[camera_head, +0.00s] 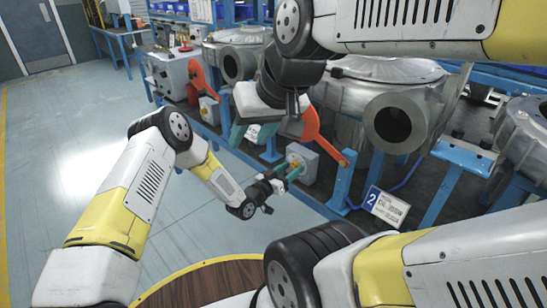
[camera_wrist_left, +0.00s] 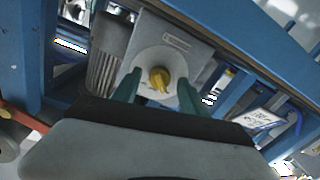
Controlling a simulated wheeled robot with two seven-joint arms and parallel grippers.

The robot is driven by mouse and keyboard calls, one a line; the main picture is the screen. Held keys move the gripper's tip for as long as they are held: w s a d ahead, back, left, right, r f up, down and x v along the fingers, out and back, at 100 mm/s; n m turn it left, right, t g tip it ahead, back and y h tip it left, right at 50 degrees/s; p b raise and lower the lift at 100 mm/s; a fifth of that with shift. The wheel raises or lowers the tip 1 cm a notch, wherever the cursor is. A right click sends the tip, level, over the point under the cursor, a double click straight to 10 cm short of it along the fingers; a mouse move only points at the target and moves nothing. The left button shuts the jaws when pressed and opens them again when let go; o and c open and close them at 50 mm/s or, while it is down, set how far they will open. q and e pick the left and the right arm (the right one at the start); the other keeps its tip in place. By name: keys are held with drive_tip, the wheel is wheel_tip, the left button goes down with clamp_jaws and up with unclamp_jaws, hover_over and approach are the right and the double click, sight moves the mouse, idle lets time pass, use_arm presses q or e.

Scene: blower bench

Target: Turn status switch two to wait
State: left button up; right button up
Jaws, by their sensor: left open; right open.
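Status switch two (camera_head: 303,160) is a grey box with a yellow knob on the front of the blue bench. In the left wrist view, the yellow knob (camera_wrist_left: 159,79) sits on a round pale dial on the grey plate. My left gripper (camera_head: 288,176) is open at the switch. Its two teal fingers (camera_wrist_left: 158,98) point at the dial, one on each side of the knob; I cannot tell whether they touch it. The dial's lettering is unreadable. My right gripper (camera_head: 260,132) is open and empty, pointing down in front of the bench, left of the switch.
Another grey switch box (camera_head: 209,110) is further left. Large grey blower housings (camera_head: 395,115) and orange levers (camera_head: 322,132) line the bench. A round wooden table (camera_head: 195,285) is in front. The floor at left is clear.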

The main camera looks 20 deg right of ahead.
use_arm(q)
drive_tip(key=shift+d, duration=0.2)
clamp_jaws()
idle(0.3)
drive_tip(key=m, duration=0.4)
drive_tip(key=shift+m, duration=0.3)
drive_tip(key=shift+w+f+m+h, duration=0.1)
drive_tip(key=shift+m+h, duration=0.2)
drive_tip(key=shift+m, duration=1.8)
